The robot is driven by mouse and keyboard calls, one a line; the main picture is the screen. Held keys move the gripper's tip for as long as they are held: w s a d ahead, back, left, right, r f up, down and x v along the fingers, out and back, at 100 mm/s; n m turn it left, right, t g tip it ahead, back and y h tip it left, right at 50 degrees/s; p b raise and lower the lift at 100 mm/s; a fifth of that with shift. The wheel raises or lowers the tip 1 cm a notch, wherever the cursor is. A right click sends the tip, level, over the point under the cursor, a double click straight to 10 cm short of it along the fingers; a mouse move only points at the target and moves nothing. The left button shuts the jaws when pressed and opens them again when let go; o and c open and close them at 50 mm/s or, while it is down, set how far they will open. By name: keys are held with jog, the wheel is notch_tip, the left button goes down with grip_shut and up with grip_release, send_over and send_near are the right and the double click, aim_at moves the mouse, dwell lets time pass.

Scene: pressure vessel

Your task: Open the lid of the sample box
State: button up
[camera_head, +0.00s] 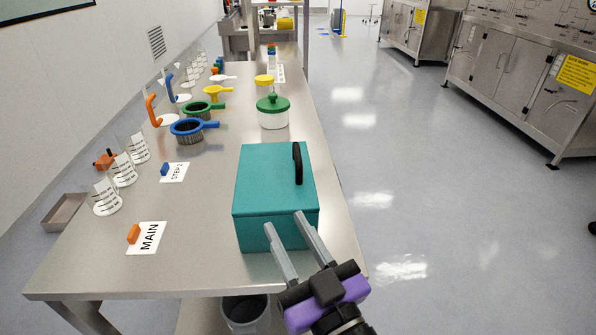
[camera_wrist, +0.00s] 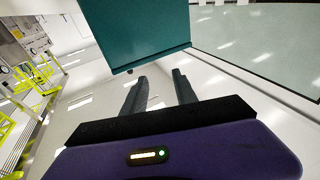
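The sample box is a teal box (camera_head: 275,222) with a flat teal lid (camera_head: 262,175), standing on the near right part of the steel table. A black handle (camera_head: 297,163) sits on the right side of the lid, which looks shut. My gripper (camera_head: 283,220) is open and empty, with its two grey fingers in front of the near face of the box in the head view. In the wrist view the teal box (camera_wrist: 135,30) fills the top middle, beyond the spread fingertips (camera_wrist: 160,75). I cannot tell whether a fingertip touches the box.
The steel table (camera_head: 200,255) holds a MAIN card (camera_head: 148,238), a STEP 2 card (camera_head: 174,172), glass beakers (camera_head: 107,197), blue and green sieves (camera_head: 188,130) and a green-lidded white jar (camera_head: 272,112). Open floor (camera_head: 430,200) lies to the right. A bin (camera_head: 245,312) stands below.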

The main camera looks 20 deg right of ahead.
aim_at(297, 162)
jog(key=shift+m+h, duration=0.8)
jog(key=shift+m, duration=0.1)
jog(key=w, duration=0.1)
jog(key=w+r, duration=0.1)
jog(key=w, duration=0.1)
jog(key=w+d, duration=0.1)
jog(key=shift+w+r, duration=0.25)
jog(key=shift+r, duration=0.1)
jog(key=w+d+m+g+h, duration=0.1)
jog(key=h, duration=0.1)
jog(key=w+d+r+m+g+h+b, duration=0.1)
jog(key=d+m, duration=0.1)
jog(key=shift+w+m+h, duration=0.3)
jog(key=shift+h, duration=0.1)
jog(key=shift+w+d+r+m+g+h, duration=0.2)
jog(key=shift+d+m+g+h, duration=0.2)
jog(key=shift+d+m, duration=0.15)
jog(key=shift+w+d, duration=0.1)
jog(key=shift+w, duration=0.15)
jog(key=shift+x, duration=3.55)
jog(key=shift+f, duration=0.1)
grip_shut()
